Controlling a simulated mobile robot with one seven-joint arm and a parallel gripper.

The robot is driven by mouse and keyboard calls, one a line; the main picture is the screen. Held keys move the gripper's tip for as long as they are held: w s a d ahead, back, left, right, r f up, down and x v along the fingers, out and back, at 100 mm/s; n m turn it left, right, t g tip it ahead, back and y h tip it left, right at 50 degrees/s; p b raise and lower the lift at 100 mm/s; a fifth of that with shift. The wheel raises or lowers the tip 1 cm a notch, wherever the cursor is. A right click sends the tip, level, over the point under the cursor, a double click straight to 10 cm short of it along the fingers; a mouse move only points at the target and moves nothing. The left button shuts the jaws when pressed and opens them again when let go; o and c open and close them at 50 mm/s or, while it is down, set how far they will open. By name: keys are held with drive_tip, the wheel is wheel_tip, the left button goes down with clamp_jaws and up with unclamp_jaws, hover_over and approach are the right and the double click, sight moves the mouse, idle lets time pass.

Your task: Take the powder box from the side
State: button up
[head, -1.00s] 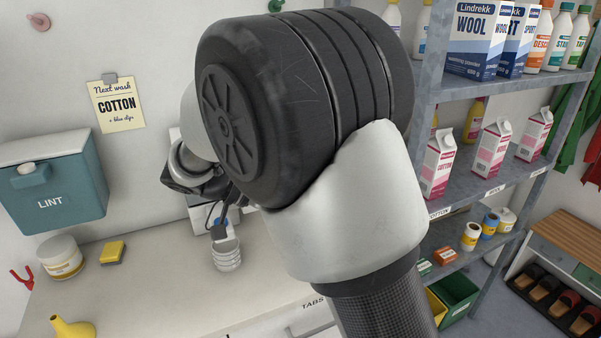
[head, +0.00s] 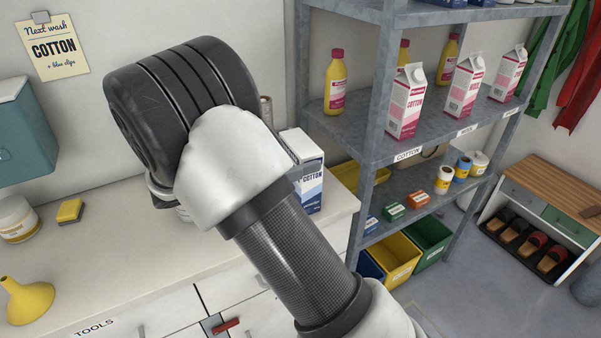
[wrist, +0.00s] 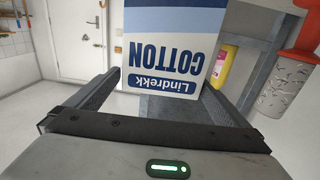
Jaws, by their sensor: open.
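The powder box (head: 308,182) is a white and blue carton marked COTTON. It stands upright on the counter (head: 100,262) near its right end, partly hidden behind my arm in the head view. In the wrist view the powder box (wrist: 172,48) appears upside down, with its Lindrekk COTTON face toward the camera. My gripper (wrist: 163,84) is open, with one finger to the left and one to the right of the box in that picture. I cannot tell whether either finger touches it. In the head view my arm hides the gripper.
A metal shelf (head: 470,136) with pink and white cartons and yellow bottles stands right of the counter. Green and yellow bins (head: 398,258) sit below it. A yellow funnel (head: 28,300) and a yellow sponge (head: 70,211) lie on the left counter, which has clear room.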

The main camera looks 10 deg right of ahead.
drive_tip(key=x, duration=0.6)
drive_tip(key=shift+w+d+r, duration=0.2)
drive_tip(key=shift+w+r, duration=0.05)
drive_tip(key=c, duration=1.8)
drive_tip(key=shift+c, duration=0.3)
drive_tip(key=shift+r, duration=0.1)
